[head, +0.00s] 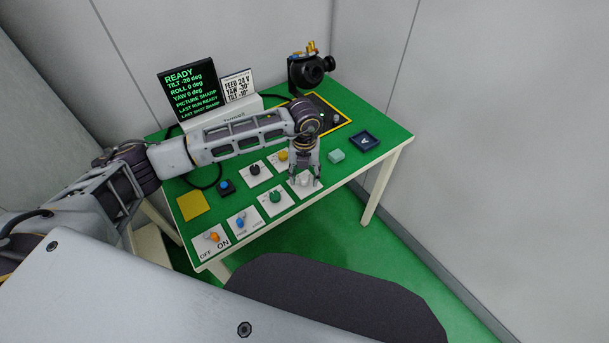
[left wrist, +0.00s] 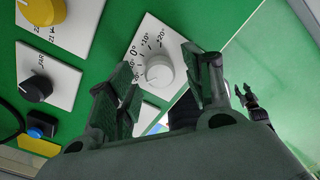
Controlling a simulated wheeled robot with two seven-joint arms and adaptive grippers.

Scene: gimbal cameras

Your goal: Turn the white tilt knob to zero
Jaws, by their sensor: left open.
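The white tilt knob (left wrist: 159,73) sits on a white plate with a printed degree scale around 0°; its pointer mark is too small to read. My left gripper (left wrist: 168,82) is open, its fingers on either side of the knob in the left wrist view, with no clear contact. In the head view the left gripper (head: 304,181) is right above the knob's plate (head: 315,188) and partly hides it. The screen (head: 188,88) reads TILT -20 deg, ROLL 0 and YAW 0. A dark shape at the right of the left wrist view may be my right gripper (left wrist: 246,92).
The green table also bears a yellow knob (head: 283,155), a black knob (head: 255,170), a green knob (head: 275,197), two switches, a blue button (head: 226,187) and a dark blue tray (head: 364,141). A card (head: 238,86) reads TILT -10°. A camera (head: 311,68) stands at the back.

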